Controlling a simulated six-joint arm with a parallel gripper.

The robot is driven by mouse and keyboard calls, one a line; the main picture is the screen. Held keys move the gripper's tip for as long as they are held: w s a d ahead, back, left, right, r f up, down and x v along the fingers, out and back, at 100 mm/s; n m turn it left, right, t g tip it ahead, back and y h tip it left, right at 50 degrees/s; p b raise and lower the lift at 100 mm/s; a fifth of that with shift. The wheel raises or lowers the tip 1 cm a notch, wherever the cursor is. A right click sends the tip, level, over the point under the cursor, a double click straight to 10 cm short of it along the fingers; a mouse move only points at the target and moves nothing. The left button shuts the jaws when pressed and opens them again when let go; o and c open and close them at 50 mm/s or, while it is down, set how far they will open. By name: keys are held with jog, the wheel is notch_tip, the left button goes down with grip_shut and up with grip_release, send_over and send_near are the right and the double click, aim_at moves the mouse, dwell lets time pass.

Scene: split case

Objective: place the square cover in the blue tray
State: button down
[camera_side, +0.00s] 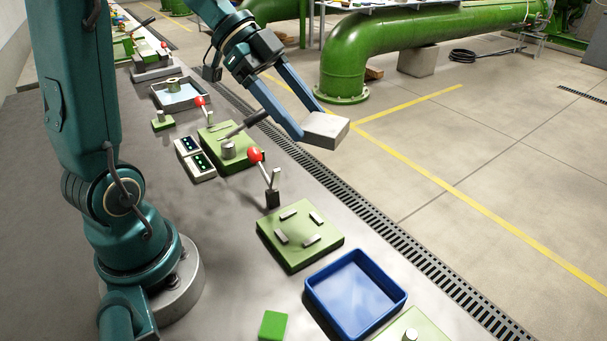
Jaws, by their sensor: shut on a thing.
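My gripper (308,122) is shut on the square cover (327,129), a pale grey square block. It holds the cover in the air, in the upper middle of the picture, apart from everything else. The blue tray (402,291) sits on the bench at the lower right and looks empty. The cover is up and to the left of the tray in the picture, well away from it.
A green plate (300,254) with several grey bars stands beside the tray. A lever with a red knob (255,155) rises behind it. A green block (273,325) and another green plate (425,329) are near the tray. Another red-knobbed lever (200,101) stands farther back.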

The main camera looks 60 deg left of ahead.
jog(key=shift+w+r+n+t+y, duration=0.3)
jog(key=shift+n+t, duration=0.1)
jog(key=shift+n, duration=0.2)
jog(key=shift+w+a+f, duration=0.1)
jog(key=shift+f, duration=0.05)
jog(key=s+d+f+m+g+y, duration=0.1)
jog(key=s+d+f+m+g, duration=0.3)
jog(key=s, duration=0.4)
jog(key=s+d+f+m+g+y, duration=0.1)
jog(key=s+d+f+m+g, duration=0.4)
jog(key=s+d+m, duration=0.3)
jog(key=s+d+f+m+g+y, duration=0.2)
jog(key=s+d+f+m+g, duration=0.2)
jog(key=s+d+f+m, duration=0.2)
jog(key=shift+s+d+m, duration=0.95)
jog(key=shift+d+m, duration=0.25)
jog(key=shift+f, duration=1.95)
